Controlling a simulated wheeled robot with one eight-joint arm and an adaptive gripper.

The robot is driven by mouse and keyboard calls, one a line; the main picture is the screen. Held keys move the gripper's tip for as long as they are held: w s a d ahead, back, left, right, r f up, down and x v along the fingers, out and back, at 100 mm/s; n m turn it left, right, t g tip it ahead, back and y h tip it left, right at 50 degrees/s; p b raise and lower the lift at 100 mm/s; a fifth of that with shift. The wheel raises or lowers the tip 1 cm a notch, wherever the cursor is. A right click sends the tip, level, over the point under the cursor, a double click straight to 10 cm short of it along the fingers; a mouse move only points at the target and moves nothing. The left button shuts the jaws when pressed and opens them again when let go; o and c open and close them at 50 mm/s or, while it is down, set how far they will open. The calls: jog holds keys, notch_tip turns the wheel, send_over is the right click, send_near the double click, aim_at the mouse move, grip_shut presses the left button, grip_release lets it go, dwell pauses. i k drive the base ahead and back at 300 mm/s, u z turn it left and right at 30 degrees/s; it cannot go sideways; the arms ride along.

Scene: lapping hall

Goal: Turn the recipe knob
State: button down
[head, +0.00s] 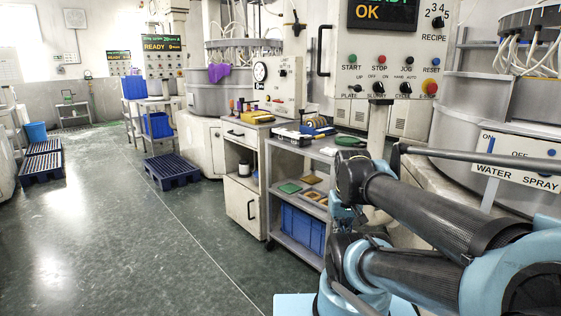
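The recipe knob (438,22) is a small black knob at the top right of the control panel (350,75), above the word RECIPE. The numbers 2, 3, 4 and 5 stand around it. It is too small to tell for sure which number it points to. The panel's screen (383,13) reads OK in orange. My arm crosses the lower right of the head view, below the panel and clear of the knob. My gripper is not in view.
START (352,59), STOP, JOG and RESET buttons, black switches and a red-yellow button (429,88) share the panel. A grey bar (480,155) runs before the WATER SPRAY sign (515,178). A cart (293,246) stands left of my arm.

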aim_at(437, 22)
jog(key=z, duration=1.35)
jog(key=k, duration=0.9)
jog(key=u, duration=0.3)
jog(key=i, duration=1)
